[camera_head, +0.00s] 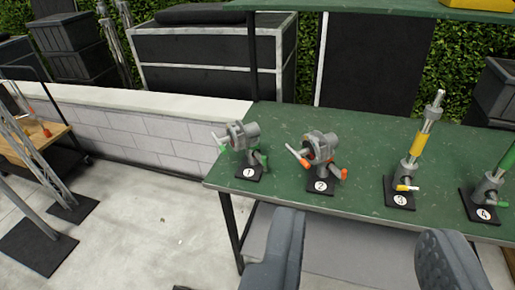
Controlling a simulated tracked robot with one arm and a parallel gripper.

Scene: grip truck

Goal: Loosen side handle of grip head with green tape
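A grey metal grip head with green handle tips (240,133) stands on black base 1 at the left end of the green table. One handle points left; another, with a green end, hangs at its lower right. A similar grip head with orange tips (321,146) stands beside it on base 2. On base 4 at the right edge, a stand with a green-wrapped rod (506,160) is partly cut off. My gripper (364,228) is open and empty, its two grey fingers wide apart at the front of the table, below the heads in the picture.
The green table (290,119) also holds a yellow-wrapped rod stand (420,140) on base 3. A low white block wall (150,125) runs left of it. Dark cases stand behind. A wooden cart (45,137) and light stands are at far left; open concrete floor lies between.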

